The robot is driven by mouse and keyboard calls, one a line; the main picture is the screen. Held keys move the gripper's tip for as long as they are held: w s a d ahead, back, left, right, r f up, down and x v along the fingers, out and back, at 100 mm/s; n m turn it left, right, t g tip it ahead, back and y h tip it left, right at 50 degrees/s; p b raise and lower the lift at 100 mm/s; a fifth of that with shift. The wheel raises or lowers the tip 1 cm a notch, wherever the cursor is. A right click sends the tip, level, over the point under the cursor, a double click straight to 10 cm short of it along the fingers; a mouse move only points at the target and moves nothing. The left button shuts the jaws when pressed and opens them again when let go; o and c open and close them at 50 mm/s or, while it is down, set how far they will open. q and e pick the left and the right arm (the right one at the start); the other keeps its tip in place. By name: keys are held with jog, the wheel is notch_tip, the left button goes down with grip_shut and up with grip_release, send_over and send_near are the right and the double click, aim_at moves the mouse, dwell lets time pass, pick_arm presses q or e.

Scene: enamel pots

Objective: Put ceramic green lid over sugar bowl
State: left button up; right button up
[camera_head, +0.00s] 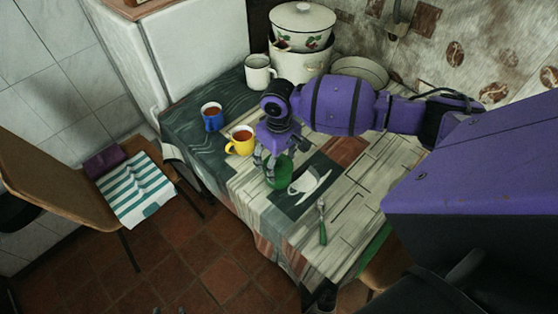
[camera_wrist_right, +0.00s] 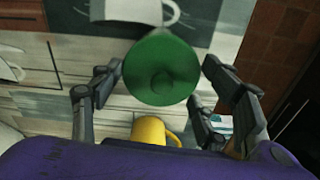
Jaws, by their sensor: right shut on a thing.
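My right gripper (camera_head: 270,162) points down over the front part of the table, with its fingers around a green ceramic piece (camera_head: 280,174). In the right wrist view, a round green lid-like top (camera_wrist_right: 162,66) with a small raised centre sits between the fingers of the right gripper (camera_wrist_right: 163,75). The gripper is shut on this green piece. The fingers partly hide it in the head view. I cannot tell where the lid ends and whether a sugar bowl is under it. No separate sugar bowl can be made out. My left gripper is not in view.
A yellow mug (camera_head: 241,141) stands close left of the gripper, a blue mug (camera_head: 212,117) farther left. A white mug (camera_head: 258,72), lidded pot (camera_head: 302,28) and pale dish (camera_head: 360,70) stand behind. A green-handled utensil (camera_head: 323,226) lies front right. The cup beside the gripper is printed cloth.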

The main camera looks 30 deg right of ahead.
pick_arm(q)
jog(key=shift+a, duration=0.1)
pick_arm(e)
jog(key=o, duration=1.2)
jog(key=shift+o, duration=0.3)
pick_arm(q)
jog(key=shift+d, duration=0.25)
pick_arm(e)
jog(key=shift+o, duration=1)
jog(key=shift+r+p, duration=0.65)
jog(key=shift+r, duration=0.65)
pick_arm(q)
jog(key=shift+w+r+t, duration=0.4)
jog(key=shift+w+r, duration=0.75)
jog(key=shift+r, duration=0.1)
pick_arm(e)
jog(key=shift+r, duration=2.2)
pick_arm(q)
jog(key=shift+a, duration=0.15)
